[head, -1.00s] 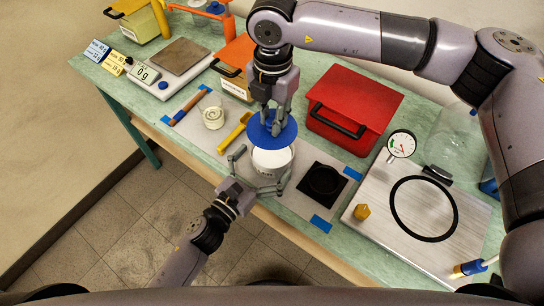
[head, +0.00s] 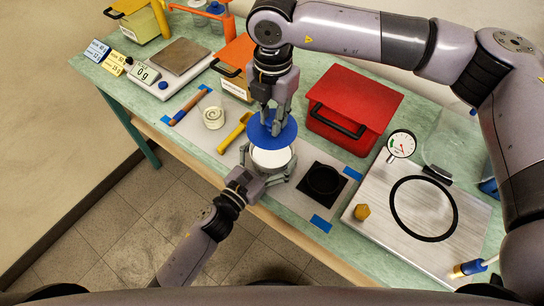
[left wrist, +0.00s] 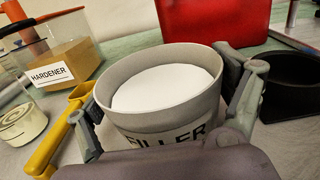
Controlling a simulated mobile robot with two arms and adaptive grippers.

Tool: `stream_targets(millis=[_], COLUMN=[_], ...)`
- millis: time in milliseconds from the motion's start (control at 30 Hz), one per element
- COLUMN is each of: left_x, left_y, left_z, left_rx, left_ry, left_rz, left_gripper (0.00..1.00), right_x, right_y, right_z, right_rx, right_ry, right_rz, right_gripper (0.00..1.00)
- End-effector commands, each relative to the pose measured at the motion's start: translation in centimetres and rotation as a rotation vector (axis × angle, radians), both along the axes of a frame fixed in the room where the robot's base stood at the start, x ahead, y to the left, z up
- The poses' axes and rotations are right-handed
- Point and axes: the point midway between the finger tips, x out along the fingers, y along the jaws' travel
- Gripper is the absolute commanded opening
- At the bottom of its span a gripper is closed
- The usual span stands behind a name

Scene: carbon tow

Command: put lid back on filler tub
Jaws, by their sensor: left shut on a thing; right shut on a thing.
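The filler tub (head: 271,158) stands upright near the table's front edge, open at the top and full of white filler. Its grey wall and FILLER label show in the left wrist view (left wrist: 160,118). My left gripper (head: 267,166) is shut around the tub, one finger on each side. My right gripper (head: 274,124) is shut on the blue lid (head: 257,134) and holds it over the back part of the tub in the head view. The lid hides the tub's far rim there. The left wrist view shows the tub's mouth uncovered, with no lid in it.
A yellow tool (head: 234,133) and a small clear cup (head: 213,117) are left of the tub.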

Motion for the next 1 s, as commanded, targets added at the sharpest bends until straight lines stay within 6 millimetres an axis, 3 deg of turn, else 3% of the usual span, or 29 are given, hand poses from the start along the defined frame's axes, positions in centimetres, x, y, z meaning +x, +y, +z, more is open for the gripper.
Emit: stream_targets(millis=[567, 767, 1000], left_x=[0.0, 0.0, 0.0], left_y=[0.0, 0.0, 0.0], left_z=[0.0, 0.0, 0.0], left_rx=[0.000, 0.000, 0.000], left_ry=[0.000, 0.000, 0.000], left_rz=[0.000, 0.000, 0.000], left_gripper=[0.37, 0.37, 0.37], right_x=[0.0, 0.0, 0.0], right_y=[0.0, 0.0, 0.0], right_z=[0.0, -1.0, -4.5], right_rx=[0.000, -0.001, 0.003], right_ry=[0.000, 0.003, 0.001], right_rz=[0.000, -0.001, -0.001], right_gripper=[0.03, 0.03, 0.03])
